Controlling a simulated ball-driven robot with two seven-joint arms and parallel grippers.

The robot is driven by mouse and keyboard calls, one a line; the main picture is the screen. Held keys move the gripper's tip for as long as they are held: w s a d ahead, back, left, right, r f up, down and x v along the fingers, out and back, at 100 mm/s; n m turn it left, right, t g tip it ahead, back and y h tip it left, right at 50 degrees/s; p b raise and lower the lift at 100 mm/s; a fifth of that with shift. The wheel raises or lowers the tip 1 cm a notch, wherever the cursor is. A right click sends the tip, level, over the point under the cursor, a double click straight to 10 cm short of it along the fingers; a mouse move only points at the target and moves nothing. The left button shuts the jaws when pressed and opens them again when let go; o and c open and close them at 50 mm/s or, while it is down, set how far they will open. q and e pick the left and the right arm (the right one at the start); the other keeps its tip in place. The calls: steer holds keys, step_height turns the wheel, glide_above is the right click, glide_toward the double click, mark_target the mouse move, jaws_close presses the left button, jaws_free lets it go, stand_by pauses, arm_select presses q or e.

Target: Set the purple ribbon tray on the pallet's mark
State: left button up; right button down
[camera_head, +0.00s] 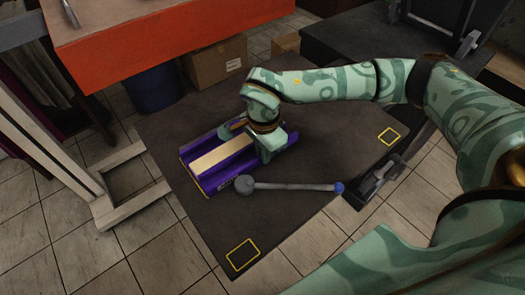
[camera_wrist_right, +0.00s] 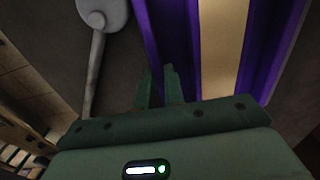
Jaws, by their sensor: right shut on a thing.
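The purple ribbon tray (camera_head: 208,181), with a cream strip along its middle, lies on the dark pallet (camera_head: 330,150). A yellow line (camera_head: 186,176) shows along the tray's left end, as part of a mark mostly hidden under or behind the tray. My right gripper (camera_head: 262,146) is over the tray's right part, shut on its wall. In the right wrist view the two green fingertips (camera_wrist_right: 160,86) are close together at the purple tray wall (camera_wrist_right: 172,40). Whether the tray touches the pallet everywhere is unclear. My left gripper is out of view.
A grey rod with a round head (camera_head: 290,186) and blue tip lies just in front of the tray. Yellow square marks show at the pallet's front (camera_head: 243,255) and right (camera_head: 388,136). A cardboard box (camera_head: 215,62) and blue bin (camera_head: 153,88) stand behind; an orange table (camera_head: 150,40) is upper left.

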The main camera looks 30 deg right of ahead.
steer(key=c, duration=1.5)
jaws_free()
step_height(320, 180, up, 12)
steer(key=p, duration=0.3)
steer(key=shift+p, duration=0.35)
